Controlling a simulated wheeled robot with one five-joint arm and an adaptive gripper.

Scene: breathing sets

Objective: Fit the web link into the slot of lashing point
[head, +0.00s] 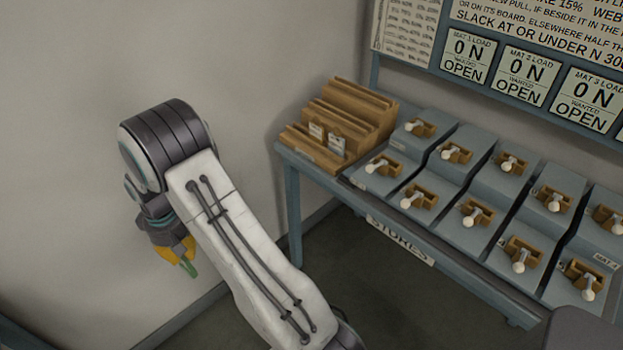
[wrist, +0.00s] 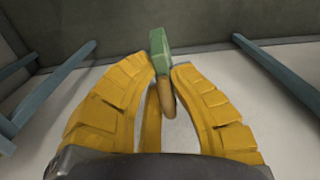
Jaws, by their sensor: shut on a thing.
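My gripper (head: 185,256) hangs at the left of the head view, in front of the bare wall and away from the table. Its yellow fingers are shut on a small green and tan piece (head: 192,270). In the wrist view my gripper (wrist: 163,75) holds this piece (wrist: 159,50) between the fingertips. Its green block points away and its tan end lies between the fingers. I cannot tell for sure that it is the web link. I cannot make out a slot that is surely the lashing point's.
A blue-grey table (head: 441,268) marked STORES carries stepped grey blocks with several brown fittings (head: 475,214) with white-knobbed levers. A wooden rack (head: 352,112) stands at its left end. Signs (head: 468,58) on the wall read 0 N, OPEN. Floor left of the table is clear.

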